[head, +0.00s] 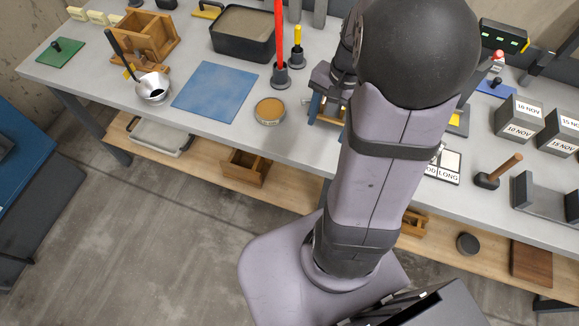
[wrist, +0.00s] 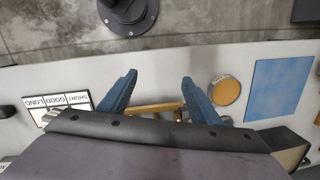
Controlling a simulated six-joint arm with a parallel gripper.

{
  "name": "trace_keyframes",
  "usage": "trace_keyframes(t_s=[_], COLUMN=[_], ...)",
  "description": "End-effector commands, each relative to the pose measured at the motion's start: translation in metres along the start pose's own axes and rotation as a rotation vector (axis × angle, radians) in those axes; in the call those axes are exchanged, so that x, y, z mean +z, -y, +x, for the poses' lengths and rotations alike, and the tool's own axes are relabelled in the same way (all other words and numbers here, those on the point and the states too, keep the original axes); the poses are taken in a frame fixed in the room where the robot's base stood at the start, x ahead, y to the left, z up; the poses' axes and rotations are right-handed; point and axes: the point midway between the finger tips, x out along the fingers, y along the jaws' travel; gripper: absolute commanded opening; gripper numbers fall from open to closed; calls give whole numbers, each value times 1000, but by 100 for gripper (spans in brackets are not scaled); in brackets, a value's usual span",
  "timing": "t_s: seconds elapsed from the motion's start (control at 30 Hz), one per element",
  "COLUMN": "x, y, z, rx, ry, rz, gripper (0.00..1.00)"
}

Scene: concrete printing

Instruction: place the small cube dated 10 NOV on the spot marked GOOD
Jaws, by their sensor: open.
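A grey cube (head: 516,120) labelled 10 NOV stands at the right of the bench in the head view, beside another grey cube (head: 561,132) labelled 15 NOV. The marked board (head: 444,166) lies left of and nearer than the cubes, partly hidden by my arm. In the wrist view the board (wrist: 62,101) appears upside down at the left, reading SHORT, GOOD and LONG. My gripper (wrist: 158,88) is open, with its blue fingers apart and nothing held. It also shows in the head view (head: 328,107), well left of the board and cubes.
A yellow-brown wooden frame (wrist: 152,108) shows between my fingers. A round amber tin (head: 270,111) and a blue mat (head: 215,91) lie to the left. A red upright rod (head: 279,40) stands behind the tin.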

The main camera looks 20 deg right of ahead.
Motion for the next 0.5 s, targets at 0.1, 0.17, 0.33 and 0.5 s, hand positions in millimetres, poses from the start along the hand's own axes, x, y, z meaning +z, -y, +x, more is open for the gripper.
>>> trace_keyframes(t_s=[0.1, 0.17, 0.33, 0.5], x=[55, 77, 122, 142], y=[20, 24, 23, 20], z=[13, 19, 32, 38], rx=[46, 63, 97, 112], ry=[-19, -27, -43, -50], rz=[-348, -498, -824, -982], gripper=[57, 57, 57, 57])
